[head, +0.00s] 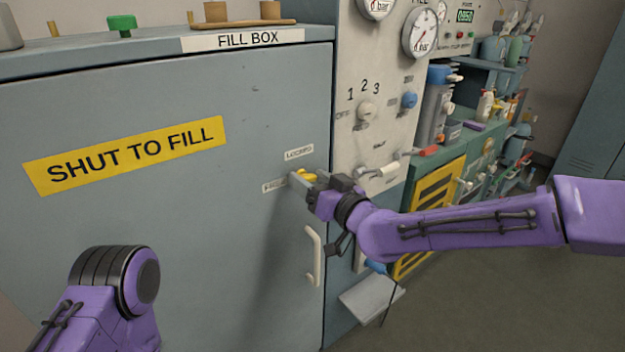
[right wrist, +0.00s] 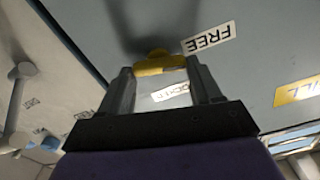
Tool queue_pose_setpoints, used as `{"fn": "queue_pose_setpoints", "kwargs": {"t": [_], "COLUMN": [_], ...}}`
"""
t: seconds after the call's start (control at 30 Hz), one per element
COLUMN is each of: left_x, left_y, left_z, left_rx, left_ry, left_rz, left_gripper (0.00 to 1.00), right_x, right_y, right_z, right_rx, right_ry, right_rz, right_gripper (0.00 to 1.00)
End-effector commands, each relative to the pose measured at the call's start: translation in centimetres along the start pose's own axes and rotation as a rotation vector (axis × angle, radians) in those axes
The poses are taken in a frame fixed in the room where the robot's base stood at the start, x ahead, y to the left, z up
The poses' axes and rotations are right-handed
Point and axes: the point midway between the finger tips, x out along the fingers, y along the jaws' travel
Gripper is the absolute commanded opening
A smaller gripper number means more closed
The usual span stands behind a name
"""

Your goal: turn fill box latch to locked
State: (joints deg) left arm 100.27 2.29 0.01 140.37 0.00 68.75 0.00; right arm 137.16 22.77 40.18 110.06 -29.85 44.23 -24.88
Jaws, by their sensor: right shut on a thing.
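The fill box (head: 120,230) is a large grey-blue cabinet with its door closed, at the left of the head view. Its yellow latch (head: 308,176) sits near the door's right edge, between a LOCKED label (head: 299,153) above and a FREE label (head: 273,186) to its left. My right gripper (head: 303,179) is shut on the latch. In the right wrist view the yellow latch (right wrist: 160,63) lies between the two fingertips, beside the FREE label (right wrist: 208,38). The gripper hides part of the latch in the head view. My left arm shows at lower left; its gripper is out of view.
A white door handle (head: 314,256) is just below the latch. A pale panel with gauges (head: 420,33) and knobs (head: 366,111) stands right of the box. A green bench (head: 470,145) with bottles is farther right. Open floor lies at lower right.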

Motion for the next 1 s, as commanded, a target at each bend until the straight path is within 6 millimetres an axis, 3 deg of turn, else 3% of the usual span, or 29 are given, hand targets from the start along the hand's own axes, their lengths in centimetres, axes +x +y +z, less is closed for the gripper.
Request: {"fn": "queue_pose_setpoints", "kwargs": {"t": [0.5,1.0], "left_x": [-0.26,-0.24], "left_y": [-0.03,-0.03], "left_z": [-0.10,-0.10], "left_rx": [0.000,0.000], "left_ry": [0.000,0.000], "left_rz": [0.000,0.000], "left_gripper": [0.77,0.77], "right_x": [0.00,0.00], "right_y": [0.37,0.45], "right_z": [-0.03,0.00], "right_rx": [0.402,0.544], "right_ry": [0.002,0.003], "right_rz": [0.002,0.003], "right_gripper": [0.33,0.33]}}
